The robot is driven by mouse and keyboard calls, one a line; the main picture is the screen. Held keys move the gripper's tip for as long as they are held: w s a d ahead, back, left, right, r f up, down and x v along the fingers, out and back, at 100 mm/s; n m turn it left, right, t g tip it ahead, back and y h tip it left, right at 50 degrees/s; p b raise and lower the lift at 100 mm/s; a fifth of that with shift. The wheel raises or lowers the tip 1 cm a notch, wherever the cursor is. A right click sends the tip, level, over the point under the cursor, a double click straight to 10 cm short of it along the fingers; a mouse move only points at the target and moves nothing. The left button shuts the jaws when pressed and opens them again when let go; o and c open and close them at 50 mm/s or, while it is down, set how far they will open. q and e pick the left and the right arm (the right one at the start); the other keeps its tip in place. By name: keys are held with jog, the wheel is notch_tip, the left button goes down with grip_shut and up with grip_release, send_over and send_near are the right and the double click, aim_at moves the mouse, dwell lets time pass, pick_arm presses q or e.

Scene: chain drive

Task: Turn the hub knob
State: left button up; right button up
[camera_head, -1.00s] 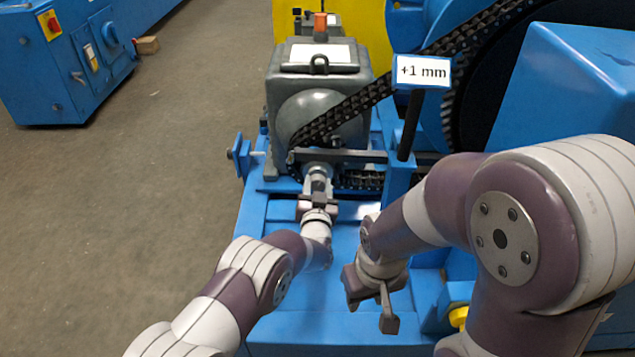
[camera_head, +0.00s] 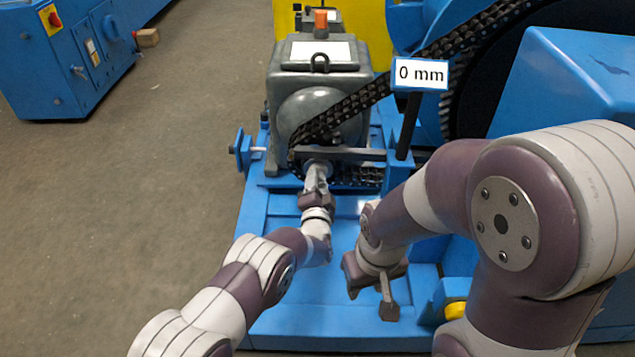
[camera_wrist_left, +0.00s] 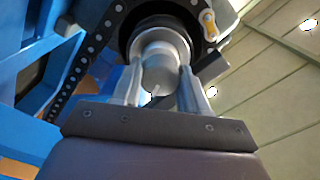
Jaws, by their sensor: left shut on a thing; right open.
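The hub knob (camera_wrist_left: 160,72) is a light grey metal cylinder at the middle of the dark sprocket, seen in the left wrist view. My left gripper (camera_wrist_left: 157,88) is shut on it, one finger on each side. In the head view my left gripper (camera_head: 317,178) reaches the hub below the grey gearbox and mostly hides the knob. The sign (camera_head: 420,73) on the dark post reads "0 mm". My right gripper (camera_head: 372,300) is open and empty over the front of the blue base.
The black chain (camera_head: 345,108) runs from the hub up to the large wheel at right. A grey bar (camera_head: 345,154) crosses just above my left gripper. A blue guard (camera_head: 580,80) stands at right.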

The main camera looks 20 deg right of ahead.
pick_arm(q)
jog(key=shift+a+f+m, duration=0.15)
jog(key=shift+m, duration=0.45)
jog(key=o, duration=1.1)
jog(key=shift+c, duration=0.2)
jog(key=p+v, duration=0.7)
jog(key=v, duration=0.5)
jog(key=shift+s, duration=0.4)
